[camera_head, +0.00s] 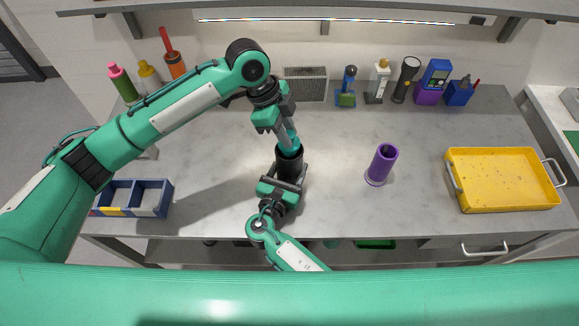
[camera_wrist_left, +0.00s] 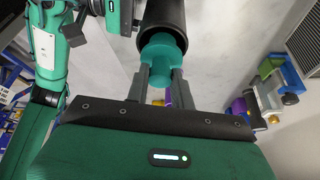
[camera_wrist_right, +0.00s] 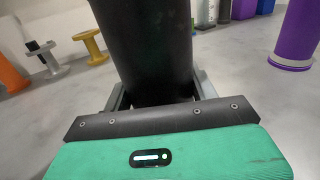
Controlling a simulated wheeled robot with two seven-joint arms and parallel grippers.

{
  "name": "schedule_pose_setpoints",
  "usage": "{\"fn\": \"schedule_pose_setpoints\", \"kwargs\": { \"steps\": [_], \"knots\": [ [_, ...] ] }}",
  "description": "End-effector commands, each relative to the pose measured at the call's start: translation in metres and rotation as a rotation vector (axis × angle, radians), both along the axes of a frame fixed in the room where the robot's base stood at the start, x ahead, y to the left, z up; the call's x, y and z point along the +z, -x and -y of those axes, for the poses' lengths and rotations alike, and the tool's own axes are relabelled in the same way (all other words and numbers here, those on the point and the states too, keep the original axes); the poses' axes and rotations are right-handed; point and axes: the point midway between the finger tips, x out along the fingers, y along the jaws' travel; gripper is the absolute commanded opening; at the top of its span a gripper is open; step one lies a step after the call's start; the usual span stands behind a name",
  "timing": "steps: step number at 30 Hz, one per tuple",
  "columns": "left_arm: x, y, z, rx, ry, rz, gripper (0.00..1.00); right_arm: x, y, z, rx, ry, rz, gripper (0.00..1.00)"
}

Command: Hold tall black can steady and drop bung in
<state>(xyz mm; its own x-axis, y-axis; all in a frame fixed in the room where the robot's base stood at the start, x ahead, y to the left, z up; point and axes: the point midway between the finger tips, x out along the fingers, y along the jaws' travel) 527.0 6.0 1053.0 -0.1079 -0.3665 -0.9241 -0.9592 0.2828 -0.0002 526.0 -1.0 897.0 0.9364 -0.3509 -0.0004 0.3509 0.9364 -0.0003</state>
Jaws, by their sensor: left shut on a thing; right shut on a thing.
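The tall black can (camera_head: 289,160) stands upright on the grey worktop, near the middle. My right gripper (camera_head: 285,182) is shut on the can's lower body from the front; the can (camera_wrist_right: 150,50) fills the middle of the right wrist view between the fingers. The teal bung (camera_head: 294,146) is at the can's mouth. My left gripper (camera_head: 288,137) is shut on the bung from above. In the left wrist view the bung (camera_wrist_left: 160,55) sits between the fingertips, its far end at or within the can's rim (camera_wrist_left: 165,20); how deep it sits I cannot tell.
A purple tube (camera_head: 383,163) stands right of the can. A yellow tray (camera_head: 500,180) is at the far right and a blue compartment box (camera_head: 133,197) at the left. Bottles and tools, including a black flashlight (camera_head: 405,80), line the back. The worktop between is clear.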

Motion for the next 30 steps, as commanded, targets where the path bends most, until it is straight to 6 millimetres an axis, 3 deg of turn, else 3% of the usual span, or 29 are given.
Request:
{"fn": "schedule_pose_setpoints", "kwargs": {
  "steps": [7,17,18,21,30],
  "knots": [
    [-0.016,0.001,0.000,-0.001,-0.001,-0.002,0.01,0.000,0.000,0.000,0.000,0.000,0.000,0.35],
    [-0.019,0.000,0.000,-0.001,0.000,-0.001,0.01,0.000,0.000,0.000,0.000,0.000,0.000,0.35],
    [-0.019,0.000,0.000,-0.001,0.000,-0.001,0.28,0.000,0.000,0.000,0.000,0.000,0.000,0.35],
    [-0.019,0.000,0.000,-0.001,0.000,-0.001,0.47,0.000,0.000,0.000,0.000,0.000,0.000,0.35],
    [-0.018,0.000,0.000,-0.001,0.000,-0.001,0.49,0.000,0.000,0.000,0.000,0.000,0.000,0.35]
  ]
}}
